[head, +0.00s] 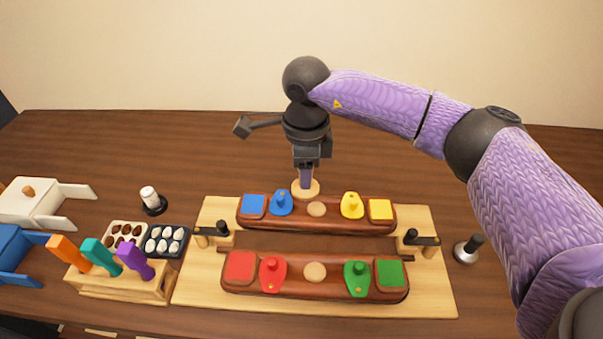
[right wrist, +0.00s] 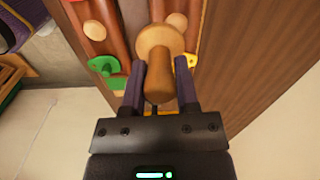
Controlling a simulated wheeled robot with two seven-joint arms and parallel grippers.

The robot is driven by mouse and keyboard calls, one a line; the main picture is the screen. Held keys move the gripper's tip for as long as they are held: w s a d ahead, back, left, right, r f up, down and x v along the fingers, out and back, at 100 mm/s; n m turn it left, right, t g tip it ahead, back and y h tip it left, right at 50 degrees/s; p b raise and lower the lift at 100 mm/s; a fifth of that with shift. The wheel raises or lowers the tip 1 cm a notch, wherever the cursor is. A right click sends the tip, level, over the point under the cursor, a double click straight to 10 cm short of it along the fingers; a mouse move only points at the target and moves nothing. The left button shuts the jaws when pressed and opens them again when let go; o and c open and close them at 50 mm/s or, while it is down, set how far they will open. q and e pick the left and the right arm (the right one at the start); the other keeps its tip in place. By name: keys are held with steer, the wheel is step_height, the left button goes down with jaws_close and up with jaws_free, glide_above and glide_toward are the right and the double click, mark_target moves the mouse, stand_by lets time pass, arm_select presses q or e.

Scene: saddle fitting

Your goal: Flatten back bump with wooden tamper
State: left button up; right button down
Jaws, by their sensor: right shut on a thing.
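My right gripper (head: 306,172) is shut on the wooden tamper (head: 305,189), a turned wooden handle with a wide round foot. The tamper (right wrist: 158,75) is also between the fingers in the right wrist view (right wrist: 160,92). It hangs just behind the back dark-red rail (head: 335,222). The back bump, a pale round spot (head: 317,209), lies on that rail between a blue knob and a yellow knob. The tamper foot is a little left of it and behind; contact cannot be told. The front rail has a similar round bump (head: 315,272). My left gripper is not in view.
Both rails lie on a pale wooden board (head: 435,290) with black-topped posts at each side. A holder (head: 120,285) with orange, teal and purple handles, and two trays of oval pieces, stand left. A metal piece with a black knob (head: 467,250) stands right. The table behind is clear.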

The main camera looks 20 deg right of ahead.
steer(key=d+f+m, duration=0.1)
steer(key=f+m, duration=0.1)
steer(key=m, duration=0.2)
steer(key=w+d+f+m+b, duration=0.1)
steer(key=f+m, duration=0.1)
steer(key=m, duration=0.2)
steer(key=d+f+m+b, duration=0.1)
steer(key=f+m, duration=0.1)
steer(key=m, duration=0.2)
steer(key=shift+w+d+f, duration=0.15)
steer(key=shift+f, duration=0.25)
steer(key=shift+r, duration=0.15)
steer(key=shift+f+b, duration=0.45)
steer(key=shift+f, duration=0.65)
stand_by(2.0)
